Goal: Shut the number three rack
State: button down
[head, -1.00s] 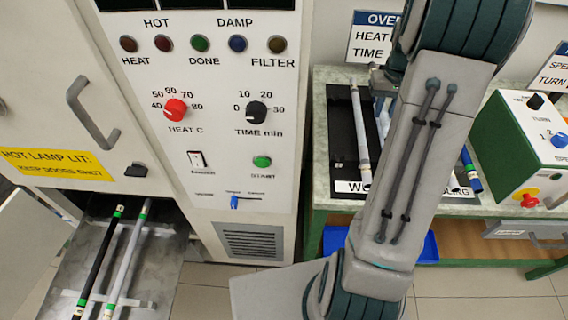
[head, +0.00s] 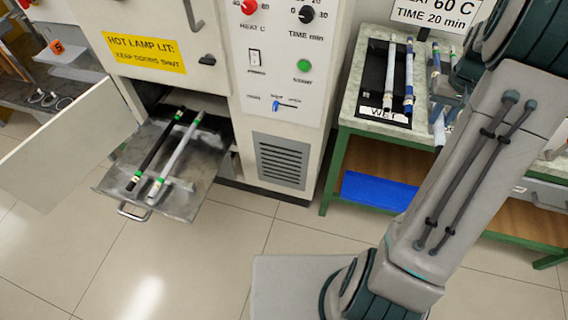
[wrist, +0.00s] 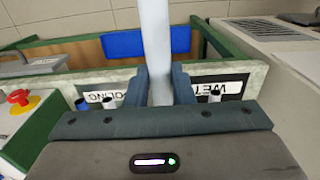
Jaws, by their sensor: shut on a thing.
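A metal rack (head: 178,200) is pulled out of the lower opening of the oven (head: 285,150), with a handle (head: 133,213) at its front. A black rod (head: 150,158) and a grey rod (head: 177,152), both with green bands, lie on it. No number on the rack is readable. The lower oven door (head: 65,150) stands open to the left. My gripper (wrist: 160,85) is shut on a pale rod (wrist: 155,30) at the bench, far right of the rack. In the head view my arm partly hides the gripper.
The bench (head: 345,115) right of the oven has a tray marked WET (head: 372,92) with two rods in it. A blue bin (head: 375,190) sits on its lower shelf. The tiled floor (head: 200,265) before the rack is clear.

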aim_at(202, 157)
jog(key=k, duration=0.7)
jog(key=u, duration=2.65)
jog(key=i, duration=1.65)
jog(key=z, duration=2.4)
